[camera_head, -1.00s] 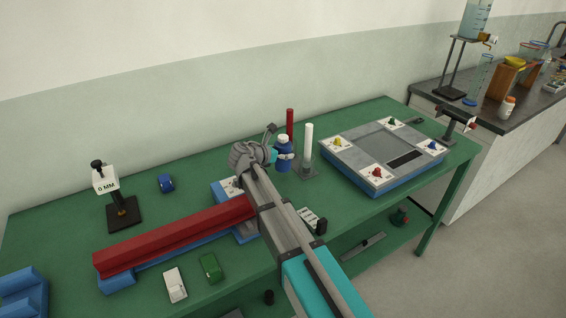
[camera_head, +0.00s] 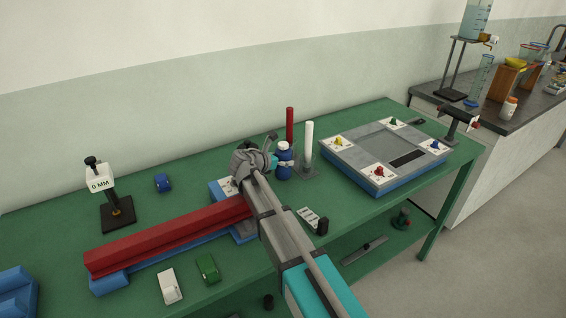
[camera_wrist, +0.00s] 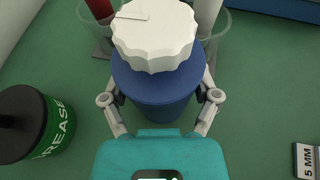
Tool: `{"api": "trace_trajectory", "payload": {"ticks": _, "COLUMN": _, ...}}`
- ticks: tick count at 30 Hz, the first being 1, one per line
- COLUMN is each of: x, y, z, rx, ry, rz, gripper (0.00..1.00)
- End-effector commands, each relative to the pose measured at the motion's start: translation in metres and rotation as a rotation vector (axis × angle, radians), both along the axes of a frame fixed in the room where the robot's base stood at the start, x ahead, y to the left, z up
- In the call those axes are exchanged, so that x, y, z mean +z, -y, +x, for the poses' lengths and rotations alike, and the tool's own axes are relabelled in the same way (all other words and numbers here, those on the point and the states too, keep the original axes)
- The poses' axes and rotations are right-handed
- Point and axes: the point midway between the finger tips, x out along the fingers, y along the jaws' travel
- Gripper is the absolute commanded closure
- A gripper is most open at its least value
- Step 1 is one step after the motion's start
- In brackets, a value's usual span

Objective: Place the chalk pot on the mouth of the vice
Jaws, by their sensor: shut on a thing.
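The chalk pot appears to be the blue pot with a ridged white cap (camera_wrist: 155,40); its blue body (camera_wrist: 155,88) is upright between my gripper's fingers. My gripper (camera_wrist: 160,100) is shut on it, with a finger on each side. In the head view the pot (camera_head: 284,168) is at the right of my gripper (camera_head: 274,160), over the back middle of the green table. Its base is hard to see, so I cannot tell whether it touches the table. A dark device with a red part (camera_head: 460,120) at the table's right corner may be the vice; its mouth is unclear.
A red rod (camera_head: 290,125) and a white post (camera_head: 308,142) stand close behind the pot. A grease can (camera_wrist: 30,125) is left of it in the wrist view. A grey-blue framed board (camera_head: 380,185) lies to the right. A long red bar (camera_head: 165,237) lies left.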

Motion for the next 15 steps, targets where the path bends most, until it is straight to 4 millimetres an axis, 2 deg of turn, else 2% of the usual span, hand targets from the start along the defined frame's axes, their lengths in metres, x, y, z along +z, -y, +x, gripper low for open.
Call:
{"api": "trace_trajectory", "payload": {"ticks": 11, "x": -0.0033, "y": -0.0003, "z": 0.0000, "rx": 0.000, "ry": 0.000, "rz": 0.000, "gripper": 0.76}}
{"api": "trace_trajectory", "payload": {"ticks": 12, "x": -0.0028, "y": -0.0003, "z": 0.0000, "rx": 0.000, "ry": 0.000, "rz": 0.000, "gripper": 0.18}}
{"api": "trace_trajectory", "payload": {"ticks": 15, "x": -0.0023, "y": -0.0003, "z": -0.0001, "rx": 0.000, "ry": 0.000, "rz": 0.000, "gripper": 0.00}}
